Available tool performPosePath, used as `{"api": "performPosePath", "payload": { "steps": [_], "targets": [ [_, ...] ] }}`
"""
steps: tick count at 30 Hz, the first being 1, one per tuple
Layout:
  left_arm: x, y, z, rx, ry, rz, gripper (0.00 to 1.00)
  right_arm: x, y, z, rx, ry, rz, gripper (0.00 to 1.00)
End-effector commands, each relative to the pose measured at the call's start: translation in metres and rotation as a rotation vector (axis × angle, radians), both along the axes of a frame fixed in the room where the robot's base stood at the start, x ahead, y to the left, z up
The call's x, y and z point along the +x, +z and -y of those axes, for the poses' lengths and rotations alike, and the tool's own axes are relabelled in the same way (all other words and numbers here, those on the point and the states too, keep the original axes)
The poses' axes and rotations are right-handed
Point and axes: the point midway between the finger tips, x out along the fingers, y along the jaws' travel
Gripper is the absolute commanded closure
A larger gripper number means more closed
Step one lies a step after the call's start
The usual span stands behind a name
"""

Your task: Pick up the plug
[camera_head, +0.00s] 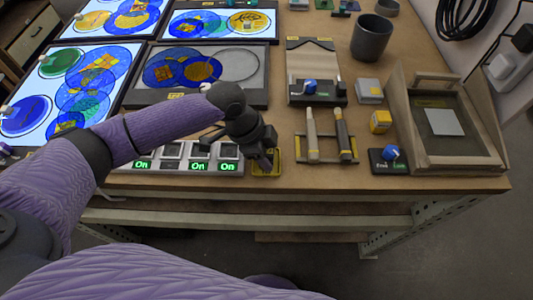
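My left gripper (264,159) reaches in from the left and points down at a small yellow-edged tray (267,173) at the front edge of the table. Its fingers are small and dark here, and I cannot tell whether they are apart or hold anything. A black plug-like piece (523,38) shows at the far right, by a white socket block (510,70) at the wall, well away from my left gripper. I cannot make out any other plug for sure. My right gripper is not in view.
Switches lit "On" (198,166) line the front edge left of the gripper. Lit panels with coloured glass discs (88,85) fill the left. To the right are a brush holder (297,150), a blue-knobbed box (388,160), a wooden tray (415,110) and a grey cup (371,38).

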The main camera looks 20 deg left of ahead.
Motion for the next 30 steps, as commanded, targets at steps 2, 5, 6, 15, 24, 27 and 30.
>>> {"api": "performPosePath", "payload": {
  "steps": [2,5,6,15,24,27,30],
  "targets": [
    [0.000,0.000,0.000,0.000,0.000,0.000,0.97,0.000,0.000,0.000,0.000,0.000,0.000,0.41],
    [0.000,0.000,0.000,0.000,0.000,0.000,1.00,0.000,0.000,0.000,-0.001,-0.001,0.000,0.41],
    [0.000,0.000,0.000,0.000,0.000,0.000,1.00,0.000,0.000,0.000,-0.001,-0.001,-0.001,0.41],
    [0.001,0.036,0.000,-0.002,0.000,0.007,1.00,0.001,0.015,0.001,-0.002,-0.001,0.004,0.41],
    [0.001,0.100,0.000,-0.001,0.000,0.004,1.00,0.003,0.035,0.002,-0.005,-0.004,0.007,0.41],
    [0.000,0.109,0.000,-0.001,0.001,0.002,1.00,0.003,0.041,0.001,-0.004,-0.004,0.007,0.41],
    [0.000,0.115,0.000,-0.001,0.000,0.001,1.00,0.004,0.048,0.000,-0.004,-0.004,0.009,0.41]
  ]
}}
